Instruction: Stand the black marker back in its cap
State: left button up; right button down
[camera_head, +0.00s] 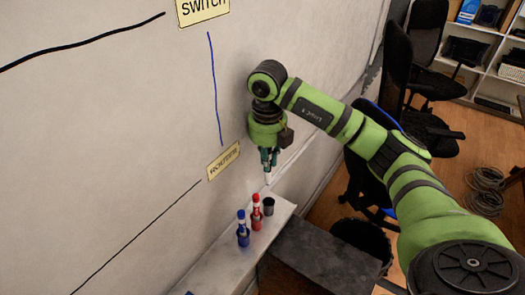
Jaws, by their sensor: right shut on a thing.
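My right gripper (269,160) points down in front of the whiteboard and is shut on the black marker (267,179). Only a short pale end of the marker shows below the fingers; the rest is hidden by the gripper. The black cap (268,207) stands open end up on the white ledge. The marker is above the cap, with a visible gap between them. My left gripper is not in view.
A red marker (256,214) and a blue marker (242,230) stand upright on the ledge (218,262), left of the black cap. A dark box-like surface (320,255) lies right of the ledge. Office chairs (425,110) and a white shelf (490,60) stand farther right.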

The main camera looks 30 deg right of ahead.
aim_at(270, 178)
jog(key=shift+s+f, duration=0.15)
jog(key=shift+s, duration=0.35)
notch_tip(270, 178, down, 3)
jog(key=shift+r+b, duration=0.1)
jog(key=shift+b, duration=1.05)
jog(key=shift+f+b, duration=0.45)
jog(key=shift+f, duration=0.2)
jog(key=shift+s+f+b, duration=0.1)
jog(key=shift+f+b, duration=0.35)
jog(key=shift+f, duration=0.15)
pick_arm(q)
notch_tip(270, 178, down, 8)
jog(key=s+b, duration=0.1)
jog(key=b, duration=0.2)
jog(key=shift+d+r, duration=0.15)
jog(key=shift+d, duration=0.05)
pick_arm(e)
notch_tip(270, 178, down, 5)
jog(key=shift+r, duration=0.1)
